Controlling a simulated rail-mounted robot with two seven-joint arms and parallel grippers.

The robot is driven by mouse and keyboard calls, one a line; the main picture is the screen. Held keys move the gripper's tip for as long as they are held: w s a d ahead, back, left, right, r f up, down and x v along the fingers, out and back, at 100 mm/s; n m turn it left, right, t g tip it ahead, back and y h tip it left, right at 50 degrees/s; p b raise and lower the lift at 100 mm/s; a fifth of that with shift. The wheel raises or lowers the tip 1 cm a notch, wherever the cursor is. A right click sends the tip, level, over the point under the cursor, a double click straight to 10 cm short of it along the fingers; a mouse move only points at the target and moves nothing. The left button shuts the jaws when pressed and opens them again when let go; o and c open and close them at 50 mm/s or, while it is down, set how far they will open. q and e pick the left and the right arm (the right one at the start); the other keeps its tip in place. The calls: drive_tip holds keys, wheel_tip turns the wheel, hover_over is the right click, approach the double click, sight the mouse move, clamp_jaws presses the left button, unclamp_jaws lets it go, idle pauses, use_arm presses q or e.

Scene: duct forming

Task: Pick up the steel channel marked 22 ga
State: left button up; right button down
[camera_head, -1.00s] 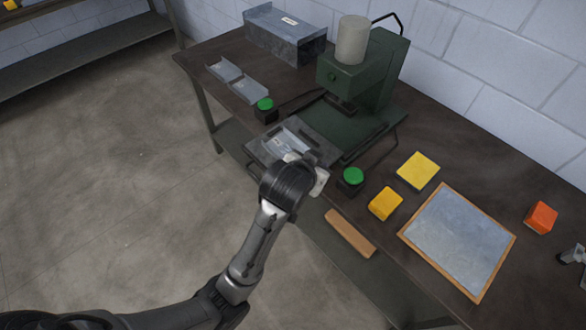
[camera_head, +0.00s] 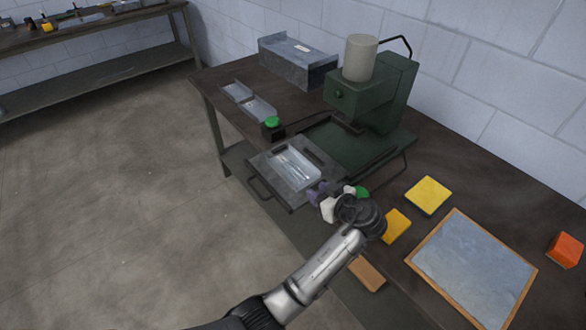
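A large grey steel channel (camera_head: 292,60) lies at the back left of the bench, with a small white label whose text is too small to read. A smaller bright metal channel (camera_head: 297,165) lies on the press's pulled-out tray (camera_head: 262,162). Two small channel pieces, one left (camera_head: 237,92) and one right (camera_head: 259,108), lie near the bench's left edge. My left gripper (camera_head: 322,197) is at the tray's front right corner, apart from the smaller channel. Its fingers are small and partly hidden by the wrist, so its opening is unclear. My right gripper is out of view.
A green press (camera_head: 372,100) with a beige cylinder (camera_head: 360,58) stands behind the tray. Green buttons flank the tray. Yellow blocks, a wood-framed metal sheet (camera_head: 470,265) and an orange block (camera_head: 565,250) occupy the right. A second bench stands far left.

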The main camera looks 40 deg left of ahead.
use_arm(q)
approach(288, 178)
drive_tip(key=x, duration=0.3)
drive_tip(key=shift+w+a+r+b, duration=0.1)
drive_tip(key=shift+w+b, duration=0.15)
drive_tip(key=shift+b, duration=0.1)
drive_tip(key=shift+w+a+f, duration=0.1)
drive_tip(key=shift+a+f, duration=0.1)
drive_tip(key=shift+a, duration=0.15)
drive_tip(key=x, duration=0.4)
drive_tip(key=shift+a+f+b, duration=0.1)
drive_tip(key=shift+a+b, duration=0.1)
drive_tip(key=shift+b, duration=0.15)
drive_tip(key=shift+a+f, duration=0.15)
drive_tip(key=shift+a, duration=0.25)
drive_tip(key=shift+d, duration=0.1)
drive_tip(key=shift+c, duration=0.3)
clamp_jaws()
